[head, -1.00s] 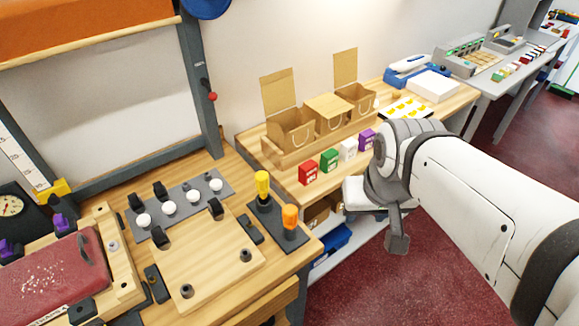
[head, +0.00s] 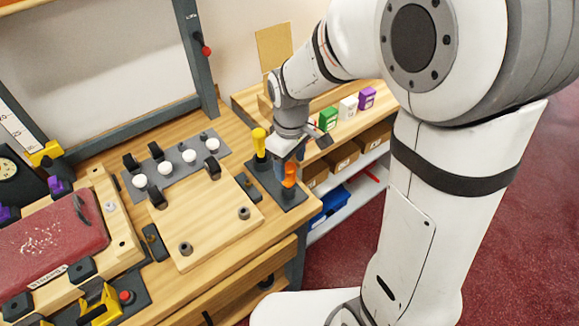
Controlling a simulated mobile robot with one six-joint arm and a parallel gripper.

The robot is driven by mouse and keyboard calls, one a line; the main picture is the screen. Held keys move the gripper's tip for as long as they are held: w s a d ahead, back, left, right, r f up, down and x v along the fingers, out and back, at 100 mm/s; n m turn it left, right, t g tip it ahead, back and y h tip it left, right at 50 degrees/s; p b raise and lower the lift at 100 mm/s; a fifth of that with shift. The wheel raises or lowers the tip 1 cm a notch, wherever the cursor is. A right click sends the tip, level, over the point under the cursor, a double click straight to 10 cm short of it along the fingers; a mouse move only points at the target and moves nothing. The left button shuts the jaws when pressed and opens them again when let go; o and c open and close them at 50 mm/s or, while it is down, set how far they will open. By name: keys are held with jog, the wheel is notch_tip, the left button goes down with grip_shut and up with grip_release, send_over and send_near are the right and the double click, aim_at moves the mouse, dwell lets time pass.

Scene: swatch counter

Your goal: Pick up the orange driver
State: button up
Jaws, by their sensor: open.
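The orange driver (head: 289,182) stands upright in a dark grey holder (head: 297,199) at the right edge of the wooden bench. Its lower part is hidden in the holder. My gripper (head: 289,160) is open and points down at the top of the orange handle. Its fingertips are close to the handle's top; I cannot tell whether they are on both sides of it or touching it. A driver with a yellow handle (head: 259,140) stands in the same holder, just to the left and behind.
A wooden board (head: 205,215) with dark knobs lies left of the holder. Behind it is a grey strip (head: 180,172) with white knobs. Green (head: 328,117), white and purple boxes stand on the shelf behind my arm. A blue bin (head: 330,204) sits below.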

aim_at(288, 180)
jog(key=f, duration=0.4)
jog(key=f+p, duration=0.1)
jog(key=f, duration=0.2)
jog(key=shift+a, duration=0.3)
jog(key=c, duration=1)
notch_tip(288, 180, up, 10)
jog(key=shift+r+b, duration=0.1)
jog(key=shift+b, duration=0.3)
